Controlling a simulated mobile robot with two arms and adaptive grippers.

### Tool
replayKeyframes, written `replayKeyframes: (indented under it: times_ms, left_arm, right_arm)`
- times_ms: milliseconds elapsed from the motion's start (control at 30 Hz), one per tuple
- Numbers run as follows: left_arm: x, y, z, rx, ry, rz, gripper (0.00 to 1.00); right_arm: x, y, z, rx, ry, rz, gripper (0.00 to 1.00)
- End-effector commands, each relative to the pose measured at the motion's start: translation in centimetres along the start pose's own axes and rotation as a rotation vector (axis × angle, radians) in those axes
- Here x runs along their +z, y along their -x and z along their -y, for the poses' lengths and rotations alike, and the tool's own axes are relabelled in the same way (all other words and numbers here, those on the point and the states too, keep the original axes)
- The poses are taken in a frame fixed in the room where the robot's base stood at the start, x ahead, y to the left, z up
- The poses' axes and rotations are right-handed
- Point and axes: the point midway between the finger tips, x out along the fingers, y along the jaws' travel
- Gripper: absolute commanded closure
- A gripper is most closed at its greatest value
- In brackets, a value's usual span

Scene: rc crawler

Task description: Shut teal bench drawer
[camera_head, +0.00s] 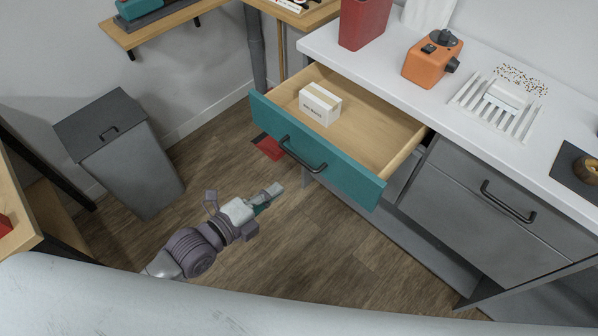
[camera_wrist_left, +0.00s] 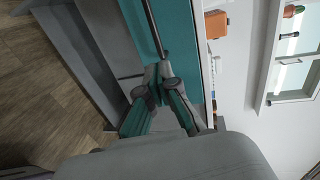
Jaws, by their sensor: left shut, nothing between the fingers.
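The teal bench drawer (camera_head: 340,165) is pulled well out from under the white countertop in the head view. Its wooden inside shows, with a small white box (camera_head: 319,104) lying in it. A black bar handle (camera_head: 303,155) is on its teal front. My left gripper (camera_head: 275,190) is shut and empty, in front of and below the handle in the picture. In the left wrist view the shut fingers (camera_wrist_left: 158,76) point toward the teal drawer front (camera_wrist_left: 182,28) and its dark handle (camera_wrist_left: 156,30). I cannot tell whether they touch it. My right gripper is not in view.
An orange device (camera_head: 432,60) and a red container (camera_head: 363,22) stand on the countertop (camera_head: 395,72). A closed grey drawer (camera_head: 490,190) is right of the teal one. A grey bin (camera_head: 125,160) stands at left. A red object (camera_head: 268,148) lies below the drawer. Wooden floor (camera_head: 320,245) is clear.

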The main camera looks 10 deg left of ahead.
Motion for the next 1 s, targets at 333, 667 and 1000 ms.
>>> replayKeyframes:
  times_ms: [333,667,1000]
  left_arm:
    - [0.0,-7.0,0.1,-0.001,0.001,0.001,1.0]
    - [0.0,-9.0,0.0,0.001,0.001,0.001,1.0]
    - [0.0,-9.1,0.0,0.0,0.0,0.001,1.0]
  right_arm:
    - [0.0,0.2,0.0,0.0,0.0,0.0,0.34]
    - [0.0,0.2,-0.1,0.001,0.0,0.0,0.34]
    - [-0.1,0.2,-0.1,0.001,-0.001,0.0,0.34]
